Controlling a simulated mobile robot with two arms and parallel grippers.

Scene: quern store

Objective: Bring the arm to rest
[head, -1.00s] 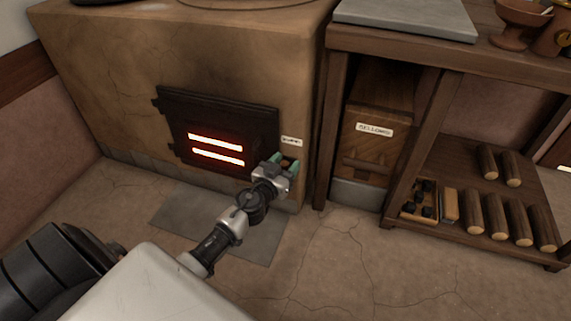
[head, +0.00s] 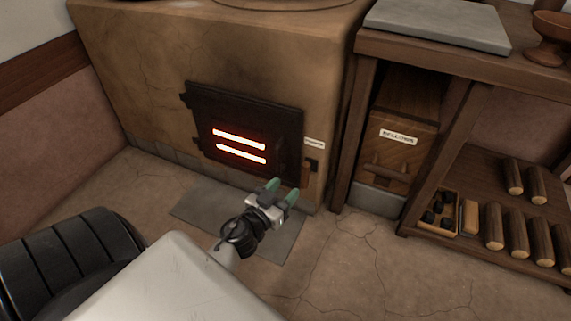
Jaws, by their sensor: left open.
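My left gripper (head: 282,190) is open and empty in the head view, with its green-tipped fingers apart. It is in front of the stove, below and to the right of the dark fire door (head: 248,133), and looks apart from it. The fire door is shut, and two glowing slots show in it. A small wooden handle (head: 307,173) on a dark plate sits on the stove front, under a small label (head: 315,143), just beyond the fingertips. My right gripper is not in view.
The clay stove (head: 150,80) stands ahead. A wooden bench (head: 349,150) to its right holds a grey slab (head: 437,25), a bellows box (head: 400,140), several logs (head: 517,232) and a tray of coal (head: 457,228). A grey floor plate (head: 200,208) lies before the stove. Floor at the lower right is clear.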

